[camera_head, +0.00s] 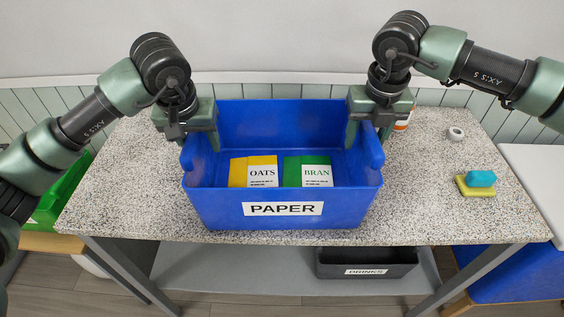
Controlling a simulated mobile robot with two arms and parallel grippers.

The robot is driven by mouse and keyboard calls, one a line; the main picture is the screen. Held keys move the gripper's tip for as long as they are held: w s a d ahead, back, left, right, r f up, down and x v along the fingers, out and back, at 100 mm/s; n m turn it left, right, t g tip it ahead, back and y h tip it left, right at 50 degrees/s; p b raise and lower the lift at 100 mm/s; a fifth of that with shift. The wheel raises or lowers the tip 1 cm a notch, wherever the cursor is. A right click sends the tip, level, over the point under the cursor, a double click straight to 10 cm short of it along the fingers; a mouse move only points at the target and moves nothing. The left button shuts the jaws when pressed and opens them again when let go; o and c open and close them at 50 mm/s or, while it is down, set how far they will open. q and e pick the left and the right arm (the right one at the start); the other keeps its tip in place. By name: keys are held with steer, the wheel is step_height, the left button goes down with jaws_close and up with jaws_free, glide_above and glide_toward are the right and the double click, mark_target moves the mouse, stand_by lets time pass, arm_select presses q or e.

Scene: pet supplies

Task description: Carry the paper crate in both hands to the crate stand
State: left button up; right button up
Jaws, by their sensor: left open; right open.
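The blue paper crate (283,205), with a white PAPER label on its front, stands on the speckled table. Inside it lie a yellow OATS box (238,172) and a green BRAN box (291,170). My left gripper (192,138) is open at the crate's left side wall, near its rim. My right gripper (367,130) is open at the right side wall, near its rim. Whether the fingers touch the walls cannot be told. The crate stand cannot be made out for certain.
A blue and yellow sponge stack (480,181) and a small white ring (456,134) are on the table's right. A jar (402,122) is partly hidden behind my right gripper. A dark DRINKS crate (366,265) is on the shelf below. A green crate (62,195) stands at left.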

arm_select(q)
jaws_close()
arm_select(e)
jaws_close()
arm_select(q)
steer(key=shift+r, duration=0.15)
arm_select(e)
steer(key=shift+r, duration=0.1)
stand_by(0.8)
